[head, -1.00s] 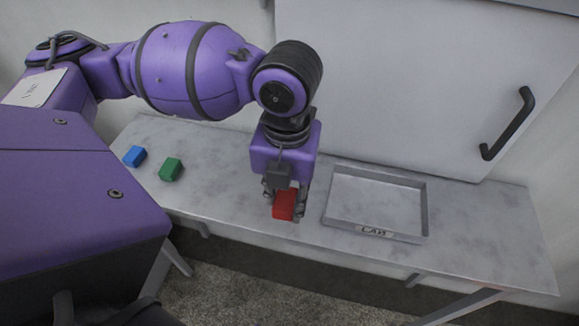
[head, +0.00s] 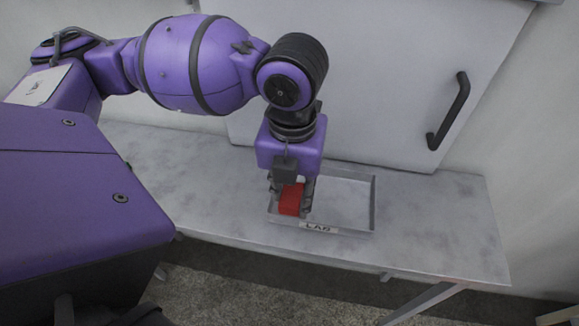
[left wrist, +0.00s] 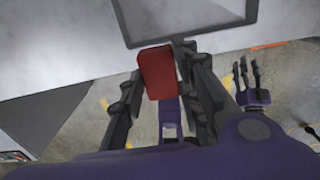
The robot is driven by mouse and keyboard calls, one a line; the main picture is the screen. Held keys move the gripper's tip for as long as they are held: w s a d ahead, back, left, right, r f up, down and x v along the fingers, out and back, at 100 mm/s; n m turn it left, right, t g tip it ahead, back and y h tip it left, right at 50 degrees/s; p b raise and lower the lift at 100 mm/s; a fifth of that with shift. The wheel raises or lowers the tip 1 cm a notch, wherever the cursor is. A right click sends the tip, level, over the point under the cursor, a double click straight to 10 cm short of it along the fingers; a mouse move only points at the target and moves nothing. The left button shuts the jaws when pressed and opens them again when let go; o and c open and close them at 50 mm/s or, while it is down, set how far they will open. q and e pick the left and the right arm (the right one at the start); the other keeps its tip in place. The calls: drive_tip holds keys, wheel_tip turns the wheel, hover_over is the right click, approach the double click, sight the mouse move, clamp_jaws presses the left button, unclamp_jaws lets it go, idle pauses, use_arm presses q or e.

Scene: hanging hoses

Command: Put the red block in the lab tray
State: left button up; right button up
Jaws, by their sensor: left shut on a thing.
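The red block (head: 290,199) is held between the fingers of my left gripper (head: 292,198), which is shut on it. In the head view the block overlaps the left part of the lab tray (head: 373,207), a shallow grey tray with a LAB label on its front. In the left wrist view the red block (left wrist: 157,73) sits between the black fingers, with the tray's dark rim (left wrist: 190,34) just beyond it. It looks held above the table, but its exact height is unclear. My right gripper (left wrist: 245,76) shows small in the left wrist view, its fingers apart and empty.
The grey table (head: 430,225) is clear to the right of the tray. A white cabinet door with a black handle (head: 449,112) stands behind the table.

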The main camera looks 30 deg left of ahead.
use_arm(q)
drive_tip(key=w+d+f, duration=0.1)
drive_tip(key=w+f, duration=0.1)
drive_tip(key=w, duration=0.1)
drive_tip(key=w+d+f, duration=0.1)
drive_tip(key=w+f, duration=0.2)
drive_tip(key=w+d+f, duration=0.1)
drive_tip(key=w+f, duration=0.1)
drive_tip(key=w, duration=0.1)
drive_tip(key=shift+w+f+b, duration=0.35)
drive_tip(key=shift+w, duration=0.05)
drive_tip(key=shift+w+f, duration=0.15)
drive_tip(key=shift+f, duration=0.8)
drive_tip(key=shift+w+f, duration=0.15)
drive_tip(key=shift+f, duration=0.75)
drive_tip(key=shift+d+f, duration=0.1)
drive_tip(key=shift+f, duration=0.05)
drive_tip(key=o, duration=1.2)
drive_tip(key=shift+c, duration=0.2)
